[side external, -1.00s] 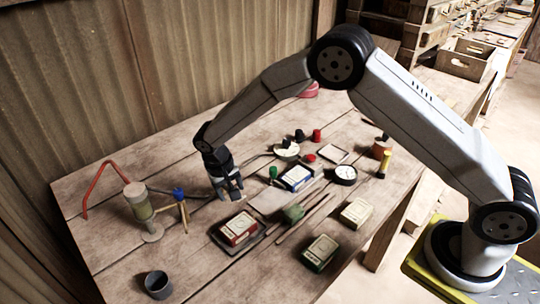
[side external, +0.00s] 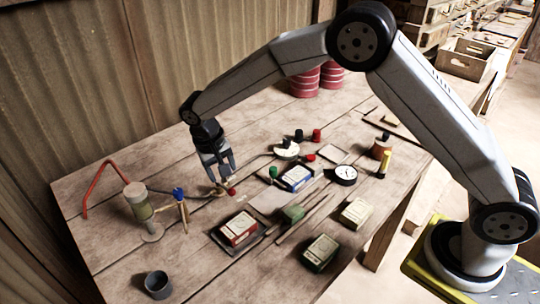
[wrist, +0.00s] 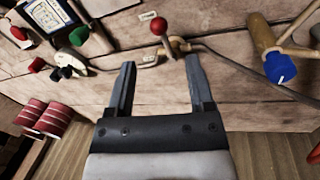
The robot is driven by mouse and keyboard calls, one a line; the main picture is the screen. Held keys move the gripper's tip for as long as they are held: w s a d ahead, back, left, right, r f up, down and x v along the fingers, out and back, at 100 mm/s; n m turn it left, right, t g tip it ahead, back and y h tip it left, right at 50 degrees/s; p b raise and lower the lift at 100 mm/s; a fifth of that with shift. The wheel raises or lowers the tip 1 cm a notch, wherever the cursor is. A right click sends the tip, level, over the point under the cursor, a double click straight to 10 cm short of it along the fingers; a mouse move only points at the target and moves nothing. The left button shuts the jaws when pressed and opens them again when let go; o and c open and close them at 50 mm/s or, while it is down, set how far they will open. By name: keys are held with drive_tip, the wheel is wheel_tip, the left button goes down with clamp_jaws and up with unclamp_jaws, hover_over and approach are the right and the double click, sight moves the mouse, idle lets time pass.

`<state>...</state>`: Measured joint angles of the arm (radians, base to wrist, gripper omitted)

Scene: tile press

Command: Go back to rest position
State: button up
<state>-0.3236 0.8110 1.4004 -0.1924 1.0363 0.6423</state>
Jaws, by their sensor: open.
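My gripper (side external: 224,176) is open and empty above the left-middle part of the wooden table (side external: 110,190). Its two fingers point down in the side external view. A red ball knob (side external: 231,190) on a small metal lever stands just below the fingertips. In the wrist view my gripper's fingers (wrist: 160,62) are spread apart, and the red knob (wrist: 158,25) shows beyond them, between their lines. The knob appears clear of both fingers. A thin dark rod runs past the lever on both sides.
A pump-like cylinder (side external: 140,207) and a blue knob (side external: 178,193) stand left of my gripper. Several boxes, including a red one (side external: 239,228), and a round gauge (side external: 345,174) lie to the right. Red ribbed cans (side external: 305,82) stand at the back. A dark cup (side external: 158,284) is in front.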

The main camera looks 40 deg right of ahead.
drive_tip(key=shift+s+d+r, duration=0.15)
drive_tip(key=shift+s+d, duration=0.15)
drive_tip(key=shift+d, duration=0.1)
drive_tip(key=s+d+r+n+t+y, duration=0.1)
drive_tip(key=s+d, duration=0.5)
drive_tip(key=s, duration=0.5)
drive_tip(key=s+d+r+n+t+y, duration=0.1)
drive_tip(key=s+d+t, duration=0.1)
drive_tip(key=s+d, duration=0.5)
drive_tip(key=s, duration=0.4)
drive_tip(key=shift+r, duration=0.4)
